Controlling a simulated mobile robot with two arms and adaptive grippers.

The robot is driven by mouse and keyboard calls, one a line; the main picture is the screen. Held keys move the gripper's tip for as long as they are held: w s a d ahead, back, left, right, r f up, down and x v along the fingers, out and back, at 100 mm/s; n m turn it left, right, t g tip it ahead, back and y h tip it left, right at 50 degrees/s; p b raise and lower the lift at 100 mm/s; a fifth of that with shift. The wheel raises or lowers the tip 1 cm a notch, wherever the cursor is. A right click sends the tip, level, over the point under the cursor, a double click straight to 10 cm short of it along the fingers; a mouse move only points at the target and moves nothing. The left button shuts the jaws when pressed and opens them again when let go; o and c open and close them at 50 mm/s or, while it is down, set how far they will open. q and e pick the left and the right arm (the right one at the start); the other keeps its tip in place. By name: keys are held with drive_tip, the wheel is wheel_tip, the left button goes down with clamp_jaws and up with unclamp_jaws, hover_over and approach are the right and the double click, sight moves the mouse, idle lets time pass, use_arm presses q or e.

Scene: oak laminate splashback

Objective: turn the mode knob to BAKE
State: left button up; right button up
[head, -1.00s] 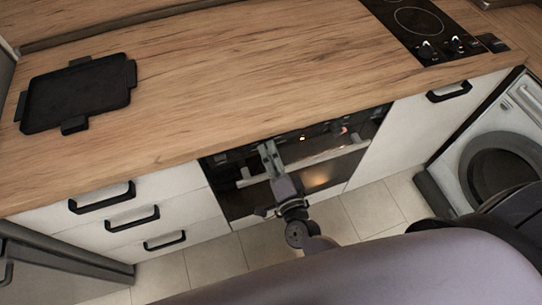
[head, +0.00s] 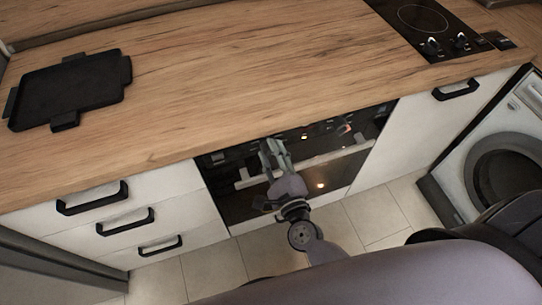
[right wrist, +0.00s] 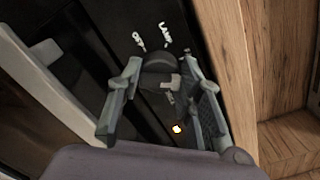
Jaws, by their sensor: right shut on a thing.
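The built-in oven (head: 335,172) sits under the counter, with a dark glass front and a pale bar handle (head: 335,158). My right gripper (head: 272,150) is at the upper left of its front, by the control strip. In the right wrist view, my right gripper (right wrist: 163,78) has its two fingers on either side of a dark round knob (right wrist: 158,62) and is shut on it. Small white lettering (right wrist: 152,38) stands on the panel beyond the knob, tilted and hard to read. The knob is hidden behind my gripper in the head view. My left gripper is not in view.
The wood counter (head: 250,80) overhangs the oven, and its edge (right wrist: 228,70) runs close beside my right finger. A black tray (head: 70,90) lies on the counter's left. A cooktop (head: 425,25) is at the upper right.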

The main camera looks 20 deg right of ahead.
drive_tip(key=shift+m+b, duration=0.8)
drive_tip(key=shift+m, duration=1.2)
drive_tip(key=o, duration=1.2)
drive_tip(key=shift+c, duration=0.2)
drive_tip(key=s, duration=1.2)
drive_tip(key=shift+d, duration=0.25)
